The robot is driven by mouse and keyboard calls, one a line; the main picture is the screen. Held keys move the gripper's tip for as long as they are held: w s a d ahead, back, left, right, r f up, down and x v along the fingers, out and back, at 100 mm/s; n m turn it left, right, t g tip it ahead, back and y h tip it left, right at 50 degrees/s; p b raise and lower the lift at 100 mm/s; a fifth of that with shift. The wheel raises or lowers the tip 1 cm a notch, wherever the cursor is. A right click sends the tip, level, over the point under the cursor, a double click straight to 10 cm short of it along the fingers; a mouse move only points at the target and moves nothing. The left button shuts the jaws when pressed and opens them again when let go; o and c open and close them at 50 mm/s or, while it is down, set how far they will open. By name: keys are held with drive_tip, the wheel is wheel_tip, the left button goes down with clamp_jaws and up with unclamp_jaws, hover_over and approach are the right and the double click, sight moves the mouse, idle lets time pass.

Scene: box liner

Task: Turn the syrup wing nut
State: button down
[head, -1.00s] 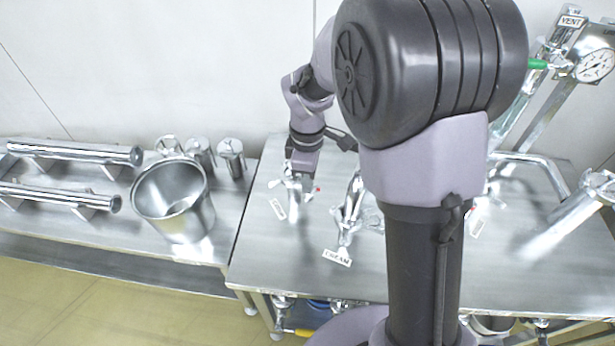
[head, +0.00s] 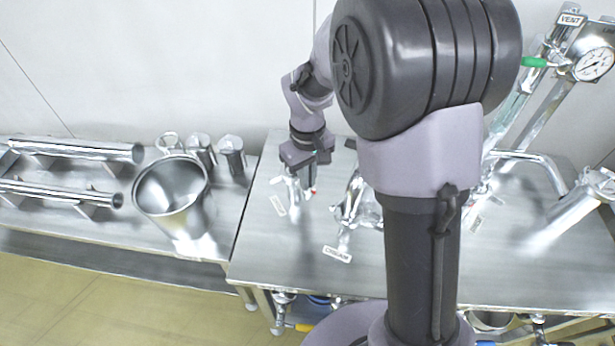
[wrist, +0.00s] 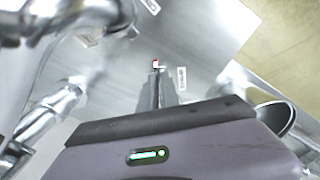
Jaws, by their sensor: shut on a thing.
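My gripper (head: 303,187) points down over the small steel fitting (head: 292,189) at the left end of the right-hand table. It is shut on the syrup wing nut, which the fingers mostly hide. A small red mark (head: 314,193) shows beside the fingertips. In the wrist view, the narrow closed fingers (wrist: 156,88) reach toward a small red and white piece (wrist: 156,64) at their tips. A white label (head: 278,206) lies left of the fitting; its text is too small to read. A label also shows in the wrist view (wrist: 181,80).
A second steel fitting (head: 350,204) stands close on the right, behind a label reading CREAM (head: 337,254). A steel bucket (head: 172,200) and pipes (head: 75,150) stand on the left table. The front left tabletop is clear.

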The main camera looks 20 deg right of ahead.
drive_tip(key=shift+m, duration=0.5)
drive_tip(key=c, duration=1.6)
unclamp_jaws()
wheel_tip(320, 180, up, 17)
drive_tip(key=p, duration=0.5)
drive_tip(key=shift+r+p, duration=0.2)
drive_tip(key=shift+p, duration=0.2)
